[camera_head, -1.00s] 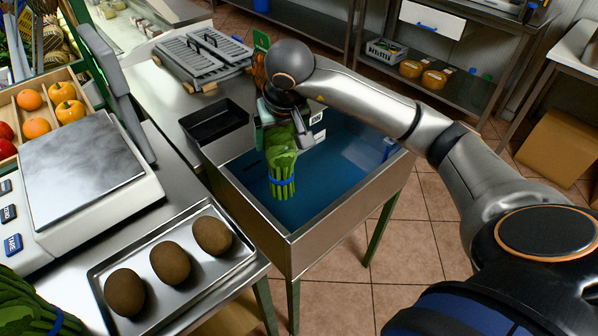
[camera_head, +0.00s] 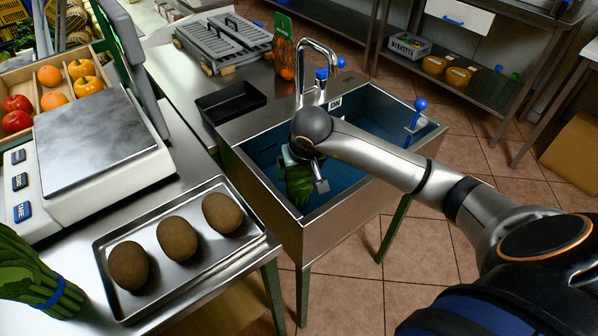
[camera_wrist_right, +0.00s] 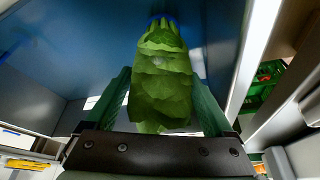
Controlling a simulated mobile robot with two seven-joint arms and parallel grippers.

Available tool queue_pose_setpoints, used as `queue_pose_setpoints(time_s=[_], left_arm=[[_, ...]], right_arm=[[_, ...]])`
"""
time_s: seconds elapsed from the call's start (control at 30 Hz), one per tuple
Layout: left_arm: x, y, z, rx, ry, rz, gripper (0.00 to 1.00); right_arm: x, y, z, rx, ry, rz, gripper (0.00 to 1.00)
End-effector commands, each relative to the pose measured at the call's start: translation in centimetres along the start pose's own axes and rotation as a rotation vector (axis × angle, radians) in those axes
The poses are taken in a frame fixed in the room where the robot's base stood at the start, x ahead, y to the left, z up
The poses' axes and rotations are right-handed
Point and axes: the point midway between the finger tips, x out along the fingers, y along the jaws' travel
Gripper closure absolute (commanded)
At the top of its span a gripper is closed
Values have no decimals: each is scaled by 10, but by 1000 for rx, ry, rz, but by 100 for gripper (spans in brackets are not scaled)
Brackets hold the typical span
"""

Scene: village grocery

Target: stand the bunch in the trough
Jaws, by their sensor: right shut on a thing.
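The green leafy bunch (camera_head: 299,190) is inside the metal trough (camera_head: 335,228), near its left end. In the head view, its lower part is hidden by the trough's front wall. My right gripper (camera_head: 302,168) is shut on it from above; its fingers are mostly hidden there. Blue water or lining (camera_head: 376,128) fills the trough's inside. I cannot tell whether the stems touch the bottom. My left gripper is not in view.
A tap (camera_head: 316,66) stands at the trough's back edge, and a blue-topped fitting (camera_head: 418,114) at its right end. A black tray (camera_head: 230,102) lies left of the trough. A tray with brown round things (camera_head: 178,240), a scale (camera_head: 95,140) and another banded bunch (camera_head: 35,275) are at left.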

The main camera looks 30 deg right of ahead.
Motion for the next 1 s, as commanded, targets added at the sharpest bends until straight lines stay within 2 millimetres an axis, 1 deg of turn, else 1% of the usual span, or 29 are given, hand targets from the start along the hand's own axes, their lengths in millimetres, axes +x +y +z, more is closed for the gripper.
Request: queue_pose_setpoints(time_s=[0.07,0.27,0.4,0.43,0.5,0.53,0.73,0.83,0.93,1.0], left_arm=[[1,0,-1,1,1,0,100],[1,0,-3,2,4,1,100],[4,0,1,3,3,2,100],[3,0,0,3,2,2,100],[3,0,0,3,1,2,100],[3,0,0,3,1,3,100],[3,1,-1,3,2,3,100],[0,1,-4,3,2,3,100],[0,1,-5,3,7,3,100],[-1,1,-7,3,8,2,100]], right_arm=[[5,0,1,1,4,-2,100],[4,0,1,1,5,-2,100],[8,0,2,0,6,-1,100],[8,0,2,0,3,0,9],[7,0,2,0,3,0,2],[7,0,2,0,3,0,0],[7,0,2,0,2,-1,0],[4,0,1,1,1,-1,0],[-8,0,0,-1,5,-1,0],[-21,0,-1,-1,7,-1,0]])
